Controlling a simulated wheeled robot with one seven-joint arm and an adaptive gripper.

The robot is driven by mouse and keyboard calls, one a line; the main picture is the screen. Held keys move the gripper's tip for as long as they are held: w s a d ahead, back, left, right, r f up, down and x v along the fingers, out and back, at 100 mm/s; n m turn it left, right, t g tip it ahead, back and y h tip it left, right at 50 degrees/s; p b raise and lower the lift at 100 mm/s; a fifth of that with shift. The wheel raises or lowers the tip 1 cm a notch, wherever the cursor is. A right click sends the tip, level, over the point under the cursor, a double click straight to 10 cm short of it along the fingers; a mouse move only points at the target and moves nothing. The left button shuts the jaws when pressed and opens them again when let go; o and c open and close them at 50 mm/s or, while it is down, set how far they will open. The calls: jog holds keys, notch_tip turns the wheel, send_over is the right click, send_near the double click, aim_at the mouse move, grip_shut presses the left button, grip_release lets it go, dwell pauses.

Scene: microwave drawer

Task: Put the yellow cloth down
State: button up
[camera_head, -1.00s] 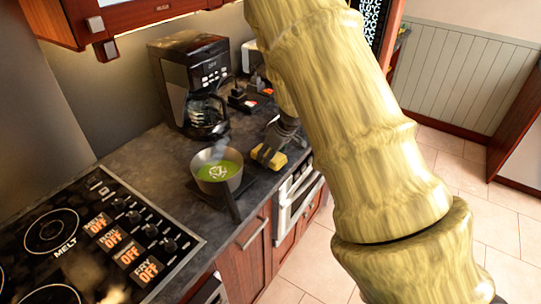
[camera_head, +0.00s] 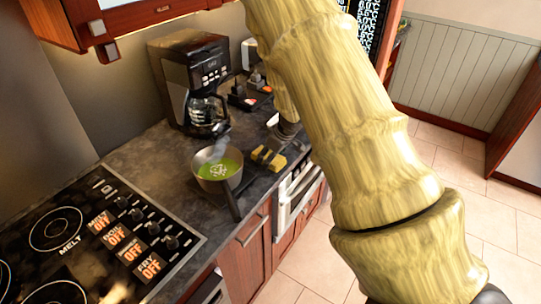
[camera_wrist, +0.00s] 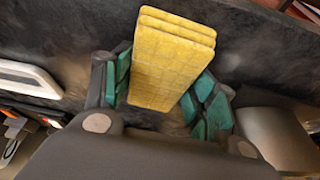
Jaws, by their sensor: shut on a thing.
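The yellow cloth (camera_wrist: 172,62) is a folded, layered block with a grid texture. In the wrist view it sits between the green-padded fingers of my gripper (camera_wrist: 165,95), which is shut on it. In the head view the cloth (camera_head: 277,161) shows at the counter's front edge, right of the pot, with my gripper (camera_head: 268,155) around it. The cloth is at or just above the dark countertop (camera_head: 150,157); I cannot tell whether it touches. My arm hides part of the area behind it.
A pot of green soup (camera_head: 218,168) stands close left of the cloth, its handle toward the front. A coffee maker (camera_head: 195,85) stands behind. The stovetop (camera_head: 85,240) is at left. An open-fronted white appliance (camera_head: 293,200) is below the counter edge.

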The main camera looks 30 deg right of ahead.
jog(key=shift+s+f, duration=0.15)
jog(key=shift+f, duration=0.1)
jog(key=o, duration=0.9)
jog(key=shift+a+f, duration=0.1)
jog(key=shift+f, duration=0.1)
jog(key=shift+r, duration=0.15)
jog(key=shift+w+r+b, duration=0.1)
jog(key=shift+w+b, duration=0.1)
jog(key=shift+b, duration=0.6)
jog(key=shift+r+b, duration=0.15)
jog(key=shift+b, duration=0.25)
jog(key=v, duration=1.1)
jog(key=shift+r, duration=0.1)
